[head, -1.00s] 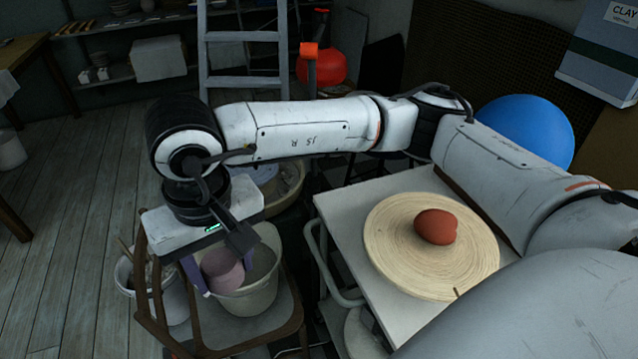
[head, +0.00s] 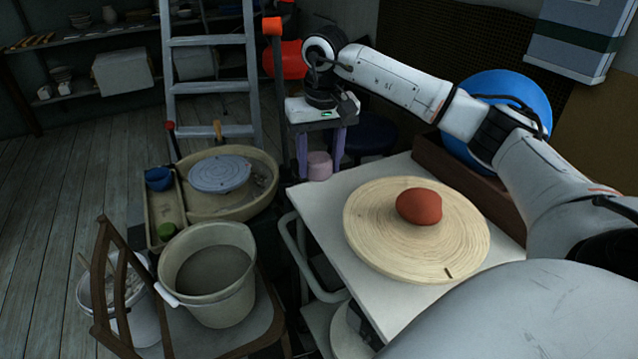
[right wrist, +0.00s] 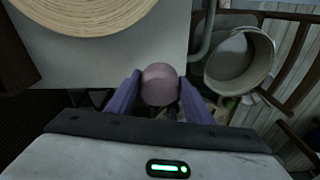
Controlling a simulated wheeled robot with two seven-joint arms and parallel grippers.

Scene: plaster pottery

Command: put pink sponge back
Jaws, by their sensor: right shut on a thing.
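The pink sponge (head: 319,165) is a small round pink block, seen in the head view at the far left corner of the white table (head: 315,203). My right gripper (head: 320,160) is shut on it, with a purple finger on each side. In the right wrist view the sponge (right wrist: 160,85) sits between the fingertips, beside the table's edge. Whether it touches the table cannot be told. My left gripper is in neither view.
A round wooden bat (head: 370,240) with a reddish clay lump (head: 419,207) lies on the table. A bucket (head: 208,275) stands on a wooden chair (head: 160,330) at lower left. Behind it is a pottery wheel basin (head: 262,195) with a grey disc (head: 220,174).

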